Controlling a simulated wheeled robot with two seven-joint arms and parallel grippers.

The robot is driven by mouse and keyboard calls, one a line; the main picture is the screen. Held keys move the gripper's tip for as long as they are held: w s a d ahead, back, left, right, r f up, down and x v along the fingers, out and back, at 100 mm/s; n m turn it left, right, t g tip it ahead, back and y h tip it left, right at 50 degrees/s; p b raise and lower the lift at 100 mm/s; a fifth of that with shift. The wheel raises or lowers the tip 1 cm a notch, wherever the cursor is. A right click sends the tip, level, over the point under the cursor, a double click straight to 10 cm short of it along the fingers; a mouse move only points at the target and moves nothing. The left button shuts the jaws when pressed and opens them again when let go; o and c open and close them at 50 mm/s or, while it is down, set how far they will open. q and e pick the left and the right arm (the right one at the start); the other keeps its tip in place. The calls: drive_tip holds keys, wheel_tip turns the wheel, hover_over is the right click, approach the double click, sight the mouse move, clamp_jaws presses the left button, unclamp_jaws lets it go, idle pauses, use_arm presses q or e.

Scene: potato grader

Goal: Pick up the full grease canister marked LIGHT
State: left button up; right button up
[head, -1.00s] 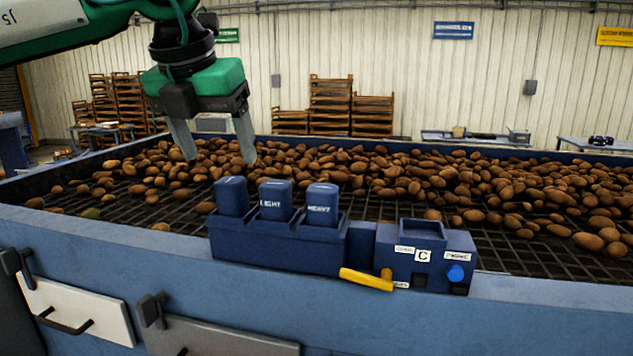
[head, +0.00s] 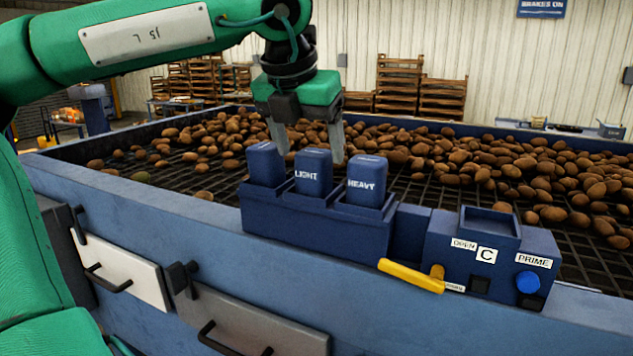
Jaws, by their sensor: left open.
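Three blue canisters stand upright in a blue rack (head: 315,228) on the grader's front rim. The middle canister (head: 313,172) reads LIGHT in white. The right canister (head: 366,182) reads HEAVY. The left canister (head: 264,164) shows no readable marking. How full each is cannot be seen. My left gripper (head: 310,158) is open and empty, pointing down. My right gripper is not in view.
A blue box (head: 490,255) marked C, OPEN and PRIME stands right of the rack, with a yellow lever (head: 412,276) and a blue button (head: 528,282). Potatoes (head: 480,165) lie on the dark mesh behind. Drawers with handles (head: 120,270) are in the front panel.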

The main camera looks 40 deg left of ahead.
sight(311, 154)
use_arm(q)
drive_tip(key=shift+f, duration=0.3)
drive_tip(key=b+x, duration=0.1)
drive_tip(key=x, duration=0.3)
drive_tip(key=shift+d+f, duration=0.1)
drive_tip(key=shift+f, duration=0.05)
drive_tip(key=shift+w, duration=0.15)
drive_tip(key=shift+s, duration=0.2)
drive_tip(key=c, duration=0.6)
drive_tip(key=shift+w, duration=0.1)
drive_tip(key=c, duration=0.6)
